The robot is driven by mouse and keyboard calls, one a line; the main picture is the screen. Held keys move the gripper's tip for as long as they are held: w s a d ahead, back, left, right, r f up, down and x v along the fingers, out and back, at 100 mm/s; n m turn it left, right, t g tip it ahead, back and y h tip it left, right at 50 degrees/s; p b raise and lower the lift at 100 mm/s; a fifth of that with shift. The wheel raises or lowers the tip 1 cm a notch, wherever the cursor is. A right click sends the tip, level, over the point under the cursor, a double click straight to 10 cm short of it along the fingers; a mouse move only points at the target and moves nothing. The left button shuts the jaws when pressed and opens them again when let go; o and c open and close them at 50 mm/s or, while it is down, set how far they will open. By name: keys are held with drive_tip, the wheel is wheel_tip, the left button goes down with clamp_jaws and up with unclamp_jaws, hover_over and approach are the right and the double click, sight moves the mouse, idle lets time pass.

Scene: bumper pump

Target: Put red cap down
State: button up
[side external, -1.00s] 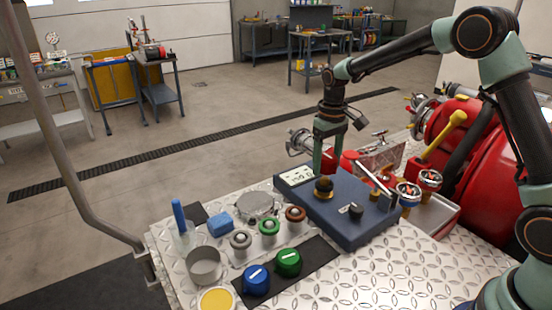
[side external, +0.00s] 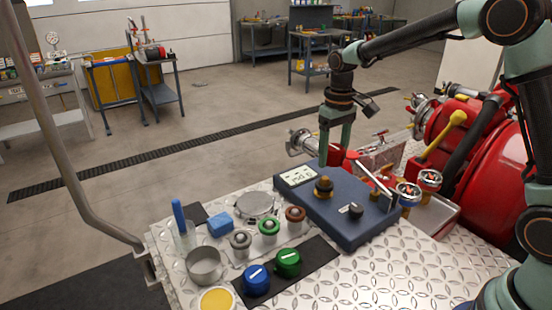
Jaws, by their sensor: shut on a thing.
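My gripper (side external: 335,155) points down above the back of the blue tester box (side external: 350,225). It is shut on the red cap (side external: 334,155), a small red shape showing between its fingers; red parts behind make its outline hard to tell. The cap is above and behind the brass fitting (side external: 323,188) on the box, apart from it. A blue cap (side external: 256,281) and a green cap (side external: 288,263) sit on the black mat (side external: 318,257) at the front.
Left of the box stand several ringed fittings (side external: 268,227), a blue sponge (side external: 221,224), a metal cup (side external: 204,266) and a yellow-filled dish (side external: 216,300). Valves with handwheels (side external: 408,192) and a red pump (side external: 490,150) stand on the right. The mat's right part is bare.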

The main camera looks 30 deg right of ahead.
drive_tip(key=s+a+r, duration=0.2)
drive_tip(key=s+r, duration=0.1)
drive_tip(key=s, duration=0.9)
wheel_tip(320, 180, up, 2)
hover_over(317, 252)
wheel_tip(317, 252, down, 15)
drive_tip(key=shift+a+f, duration=0.1)
drive_tip(key=shift+w+f, duration=0.1)
drive_tip(key=shift+f, duration=2.1)
drive_tip(key=shift+f, duration=0.1)
drive_tip(key=shift+f, duration=0.5)
drive_tip(key=o, duration=1.6)
drive_tip(key=shift+c, duration=0.2)
